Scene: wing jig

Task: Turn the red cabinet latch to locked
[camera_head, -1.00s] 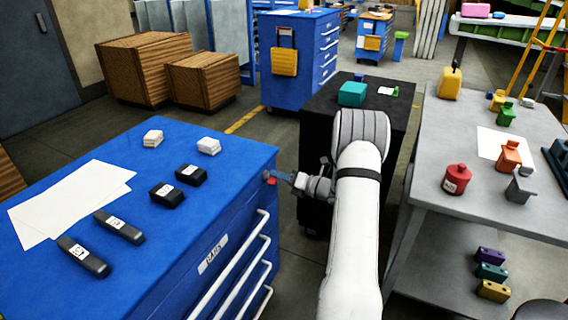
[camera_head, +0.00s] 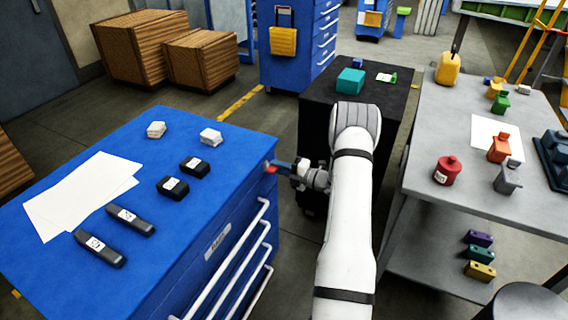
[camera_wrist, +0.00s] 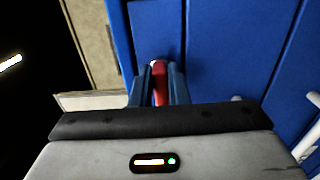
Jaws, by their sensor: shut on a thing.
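The red latch (camera_head: 271,169) is on the upper right corner of the blue cabinet (camera_head: 228,200). Only a small part of it shows in the head view. In the wrist view the red latch (camera_wrist: 160,84) stands upright in the picture between the two blue-grey fingers, with a pale spot at its top. My gripper (camera_head: 275,167) reaches it from the right and is shut on it; the fingers also show in the wrist view (camera_wrist: 159,88). The fingers hide the latch's sides, and I cannot tell whether it is locked.
White drawer handles (camera_head: 243,240) stick out below the latch. Black boxes (camera_head: 171,187), white blocks (camera_head: 210,137) and paper (camera_head: 80,195) lie on the cabinet top. A black cabinet (camera_head: 390,100) stands behind my arm, and a grey table (camera_head: 455,205) is to the right.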

